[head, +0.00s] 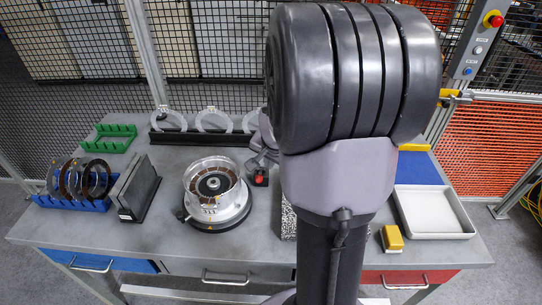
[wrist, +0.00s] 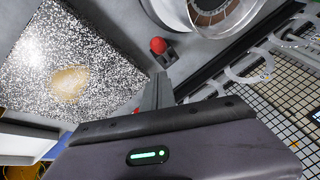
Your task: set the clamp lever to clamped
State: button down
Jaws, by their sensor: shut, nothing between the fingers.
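The clamp lever's red knob (head: 260,180) shows on a small dark block just right of the round silver clutch fixture (head: 217,208). In the wrist view the red knob (wrist: 158,45) and its dark block are just beyond my fingertips. The fixture's rim (wrist: 180,22) is beside it at the top. My gripper (wrist: 162,78) is shut and empty, its fingers pointing toward the knob with a small gap showing. In the head view my arm hides most of the gripper. Whether the lever stands clamped or open I cannot tell.
A blue rack (head: 75,203) with discs and a dark upright plate stand (head: 137,188) stand left of the fixture. A black rack (head: 190,137) with rings stands behind. A speckled plate (wrist: 45,75), a yellow block (head: 392,238) and a white tray (head: 433,212) are to the right.

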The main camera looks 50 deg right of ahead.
jog(key=s+a+r+p, duration=0.1)
jog(key=s+a+r, duration=0.3)
jog(key=r, duration=0.3)
jog(key=shift+s+a+p, duration=0.2)
jog(key=shift+s+p, duration=0.2)
jog(key=shift+s, duration=0.5)
